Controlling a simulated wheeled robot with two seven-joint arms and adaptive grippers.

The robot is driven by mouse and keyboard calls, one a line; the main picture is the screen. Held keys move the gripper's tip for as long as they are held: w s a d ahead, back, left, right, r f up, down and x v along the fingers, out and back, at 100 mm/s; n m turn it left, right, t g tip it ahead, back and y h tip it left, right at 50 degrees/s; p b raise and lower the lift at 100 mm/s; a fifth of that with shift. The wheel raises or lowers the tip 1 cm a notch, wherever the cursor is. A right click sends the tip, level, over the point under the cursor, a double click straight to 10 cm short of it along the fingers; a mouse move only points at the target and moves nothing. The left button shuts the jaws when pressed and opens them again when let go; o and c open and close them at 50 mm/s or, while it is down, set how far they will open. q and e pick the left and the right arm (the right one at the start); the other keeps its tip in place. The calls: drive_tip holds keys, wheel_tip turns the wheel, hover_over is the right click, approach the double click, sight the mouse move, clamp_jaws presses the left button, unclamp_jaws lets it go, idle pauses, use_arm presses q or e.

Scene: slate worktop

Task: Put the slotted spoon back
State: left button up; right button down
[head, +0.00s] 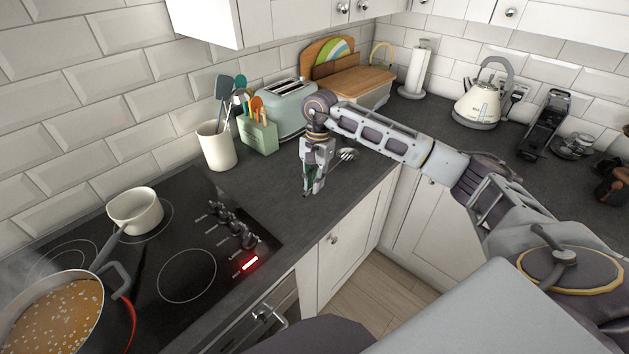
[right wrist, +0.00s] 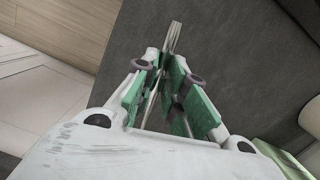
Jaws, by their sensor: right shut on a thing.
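The slotted spoon (head: 347,154) is in my right gripper (head: 312,187), above the dark worktop. Its metal head shows to the right of the gripper in the head view. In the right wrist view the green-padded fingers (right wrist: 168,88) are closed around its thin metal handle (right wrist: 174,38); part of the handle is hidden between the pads. A white utensil crock (head: 217,151) with several utensils stands to the left of the gripper, apart from it. My left gripper is not in view.
A green holder (head: 259,137) with colourful-handled tools and a pale toaster (head: 286,106) stand behind the gripper. The black hob (head: 165,262) is at the left, with a white saucepan (head: 135,212) and a soup pot (head: 62,318). The worktop's front edge is close.

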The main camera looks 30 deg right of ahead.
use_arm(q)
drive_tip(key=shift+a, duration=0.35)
use_arm(e)
drive_tip(key=c, duration=1.4)
unclamp_jaws()
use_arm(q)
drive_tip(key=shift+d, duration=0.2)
use_arm(e)
drive_tip(key=shift+c, duration=0.2)
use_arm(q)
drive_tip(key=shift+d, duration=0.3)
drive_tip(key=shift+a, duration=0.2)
